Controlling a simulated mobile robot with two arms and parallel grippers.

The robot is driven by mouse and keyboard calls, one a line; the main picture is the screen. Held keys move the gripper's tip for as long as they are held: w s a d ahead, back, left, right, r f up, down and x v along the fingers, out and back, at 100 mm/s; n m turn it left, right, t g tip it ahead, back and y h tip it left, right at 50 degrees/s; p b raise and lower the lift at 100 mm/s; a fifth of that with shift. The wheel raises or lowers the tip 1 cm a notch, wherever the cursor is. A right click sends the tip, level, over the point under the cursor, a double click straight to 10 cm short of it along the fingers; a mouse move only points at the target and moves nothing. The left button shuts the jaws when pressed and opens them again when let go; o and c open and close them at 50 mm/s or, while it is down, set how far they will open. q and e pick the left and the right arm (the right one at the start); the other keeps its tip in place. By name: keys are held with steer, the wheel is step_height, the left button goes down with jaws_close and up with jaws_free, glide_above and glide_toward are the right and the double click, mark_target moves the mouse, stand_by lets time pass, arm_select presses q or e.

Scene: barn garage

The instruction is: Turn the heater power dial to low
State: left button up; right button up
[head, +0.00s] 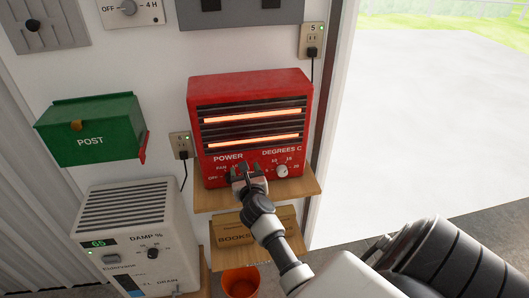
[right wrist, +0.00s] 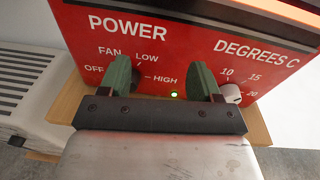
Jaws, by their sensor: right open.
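The red heater (head: 250,90) stands on a wooden shelf, with two glowing orange bars behind its dark slats. My right gripper (head: 246,170) is at the lower front of the heater, over the power dial area. In the right wrist view my gripper (right wrist: 162,74) is open, with its two green fingers apart. The dark power dial (right wrist: 137,78) shows only in part, beside the left finger, among the labels OFF, FAN, LOW and HIGH. Its pointer is hidden, so I cannot tell its setting or whether the finger touches it. My left gripper is not in view.
The light degrees dial (head: 282,170) is right of the gripper; it also shows in the right wrist view (right wrist: 231,93), partly behind the right finger. A white dehumidifier (head: 130,235) stands lower left, below a green post box (head: 92,130). An orange bucket (head: 240,282) is below.

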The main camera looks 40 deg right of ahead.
steer(key=s+d+r, duration=0.3)
steer(key=s+r, duration=0.1)
steer(key=s, duration=0.2)
steer(key=shift+w+f, duration=0.1)
steer(key=shift+f, duration=0.05)
stand_by(0.3)
